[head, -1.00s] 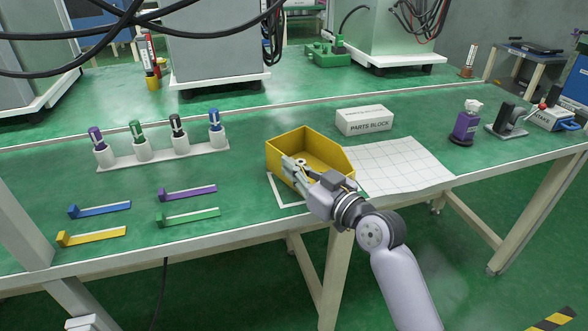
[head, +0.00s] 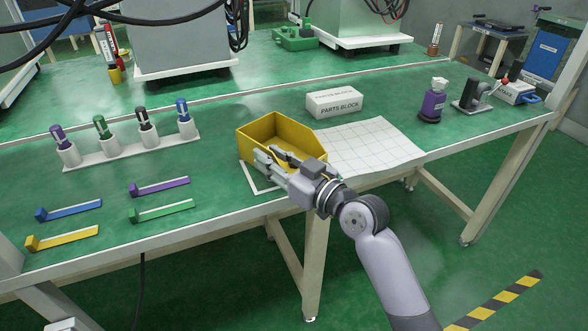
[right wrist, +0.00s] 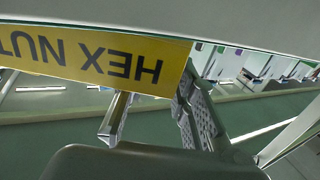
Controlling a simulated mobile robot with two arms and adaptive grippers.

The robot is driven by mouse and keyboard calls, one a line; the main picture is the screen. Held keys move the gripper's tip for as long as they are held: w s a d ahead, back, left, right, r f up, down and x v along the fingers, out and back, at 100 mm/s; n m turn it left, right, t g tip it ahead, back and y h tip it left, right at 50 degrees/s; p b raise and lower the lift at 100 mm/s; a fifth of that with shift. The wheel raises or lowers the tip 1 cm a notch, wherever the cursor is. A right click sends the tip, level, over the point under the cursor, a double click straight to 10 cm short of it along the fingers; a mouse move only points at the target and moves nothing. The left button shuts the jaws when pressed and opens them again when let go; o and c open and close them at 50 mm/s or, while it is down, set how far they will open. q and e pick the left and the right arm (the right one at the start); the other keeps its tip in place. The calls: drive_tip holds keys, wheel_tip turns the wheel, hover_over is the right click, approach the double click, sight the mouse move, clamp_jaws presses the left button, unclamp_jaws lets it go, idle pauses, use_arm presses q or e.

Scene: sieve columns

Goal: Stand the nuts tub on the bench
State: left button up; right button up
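The nuts tub (head: 262,131) is a yellow open-topped bin. It appears upright on the bench (head: 215,215), by a white outline. The right wrist view shows its yellow label (right wrist: 85,62), reading "HEX NUT" upside down and cut off at the left. My right gripper (head: 268,154) is at the tub's near left side, with its fingers spread apart around the near wall. In the right wrist view the gripper (right wrist: 155,115) has a clear gap between its fingers; part of one finger is hidden behind the label. Contact with the wall is unclear. My left gripper is out of view.
A white parts block (head: 334,102) and a gridded sheet (head: 368,148) lie right of the tub. A rack of markers (head: 130,150) and several coloured brackets (head: 158,187) are on the left. A purple bottle (head: 432,102) stands farther right. The bench's front edge is close by.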

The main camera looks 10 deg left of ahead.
drive_tip(key=v, duration=1)
drive_tip(key=shift+p, duration=0.35)
drive_tip(key=shift+s, duration=0.1)
drive_tip(key=s+d+f+m+g+h, duration=0.15)
drive_tip(key=s+d+f+h, duration=0.3)
drive_tip(key=f, duration=0.45)
drive_tip(key=s+d+f+m+h, duration=0.35)
drive_tip(key=d+f, duration=0.25)
drive_tip(key=f, duration=0.2)
drive_tip(key=s+d+f+m+g+h, duration=0.2)
drive_tip(key=s+d+f, duration=0.3)
drive_tip(key=s+d, duration=0.3)
drive_tip(key=s+d+f+m+g+h, duration=0.2)
drive_tip(key=s+d+f+g+h, duration=0.1)
drive_tip(key=s+d, duration=0.5)
drive_tip(key=shift+s+d+f+h, duration=0.2)
drive_tip(key=shift+s+f+h, duration=0.45)
drive_tip(key=shift+f+h, duration=0.25)
